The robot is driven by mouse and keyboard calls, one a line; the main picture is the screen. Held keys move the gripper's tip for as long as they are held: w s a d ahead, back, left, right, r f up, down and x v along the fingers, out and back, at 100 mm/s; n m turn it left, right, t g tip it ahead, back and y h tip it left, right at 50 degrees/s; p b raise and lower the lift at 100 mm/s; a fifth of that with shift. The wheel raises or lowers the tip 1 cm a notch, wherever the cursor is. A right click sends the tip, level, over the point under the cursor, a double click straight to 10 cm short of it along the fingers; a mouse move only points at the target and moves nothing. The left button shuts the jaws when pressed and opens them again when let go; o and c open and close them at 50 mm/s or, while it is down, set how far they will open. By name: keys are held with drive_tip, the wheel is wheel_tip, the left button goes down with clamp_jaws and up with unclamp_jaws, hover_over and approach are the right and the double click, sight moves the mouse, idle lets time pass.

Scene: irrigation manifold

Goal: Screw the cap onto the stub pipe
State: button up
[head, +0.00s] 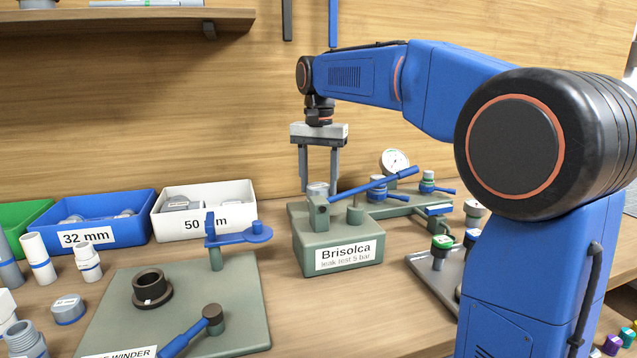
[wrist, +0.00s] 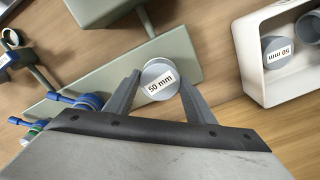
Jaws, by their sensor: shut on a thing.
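The cap (wrist: 159,80) is a round grey piece with a white "50 mm" label on its top. My gripper (wrist: 160,95) is shut on it, one finger on each side. In the head view my gripper (head: 318,186) points straight down at the left back of the green leak-test rig (head: 345,243). The cap (head: 318,189) shows there as a pale disc low between the fingertips, partly behind a rig bracket. I cannot make out the stub pipe under the cap, nor tell whether the cap touches it.
A blue-handled lever (head: 373,185) crosses the rig close to the right of my fingers. A pressure gauge (head: 395,161) and blue valves stand behind. A white 50 mm bin (head: 240,190) and a blue 32 mm bin (head: 140,200) stand to the left. A green winder plate (head: 225,300) lies in front.

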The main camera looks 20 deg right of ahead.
drive_tip(key=shift+d+m, duration=0.1)
drive_tip(key=shift+m, duration=0.2)
drive_tip(key=shift+m, duration=0.3)
drive_tip(key=m, duration=0.4)
idle(0.3)
drive_tip(key=m, duration=0.4)
drive_tip(key=shift+m, duration=0.3)
drive_tip(key=shift+m, duration=0.9)
drive_tip(key=shift+d+m, duration=0.1)
drive_tip(key=shift+m, duration=1.3)
